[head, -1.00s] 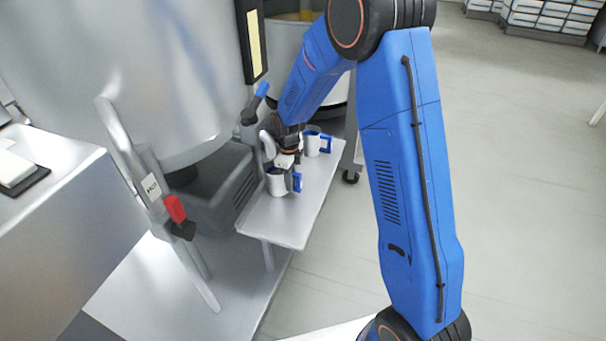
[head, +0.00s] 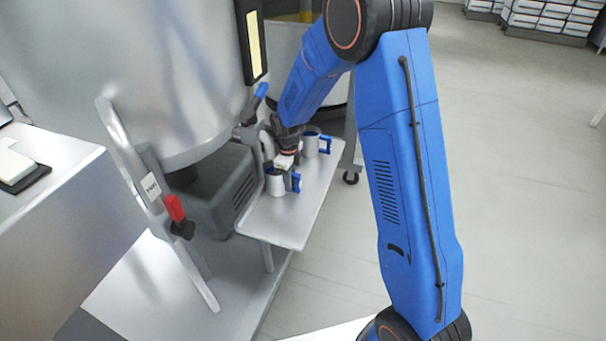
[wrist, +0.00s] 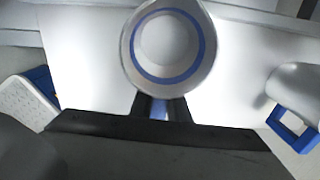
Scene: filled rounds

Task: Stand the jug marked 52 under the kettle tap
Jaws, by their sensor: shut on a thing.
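A white jug (head: 275,186) with a blue handle stands upright on the steel shelf. My gripper (head: 289,180) comes down from above, shut on this jug's blue handle. The wrist view shows the jug's round mouth with a blue ring inside (wrist: 166,45) and my fingers (wrist: 160,108) around the handle. A second white jug with a blue handle (head: 311,144) stands farther back on the shelf; it also shows in the wrist view (wrist: 296,92). No number is readable on either jug. A tap with a blue lever (head: 261,91) projects from the big steel kettle (head: 165,70) above the shelf.
The steel shelf (head: 275,228) has bare room at its front end. A dark grey box (head: 212,190) stands beneath the kettle.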

